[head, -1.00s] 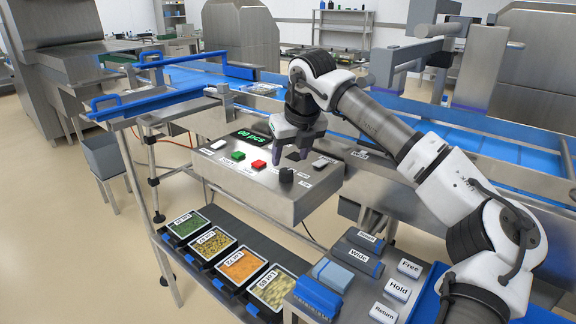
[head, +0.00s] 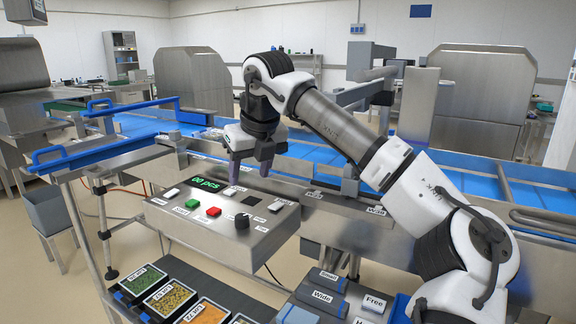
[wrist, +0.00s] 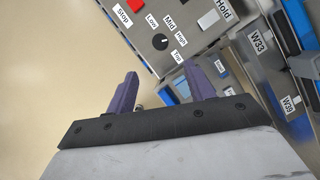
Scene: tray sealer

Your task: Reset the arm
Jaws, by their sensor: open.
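My gripper (head: 250,168) hangs at the end of my arm above the far side of the control box (head: 195,238), in the head view. Its two purple fingers are apart with nothing between them. In the wrist view the open gripper (wrist: 160,92) shows the fingers apart, below the control box (wrist: 195,52) in the picture. The box carries a green button (head: 192,203), a red button (head: 213,212), a black knob (head: 242,221) and a lit green display (head: 208,184). The gripper touches none of them that I can see.
A blue conveyor (head: 330,173) with metal rails runs behind the box. Several trays of food, one with orange pieces (head: 203,313), sit below at the front. Labelled blocks, including Wide (head: 322,297) and Free (head: 374,303), lie front right. Open floor is at left.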

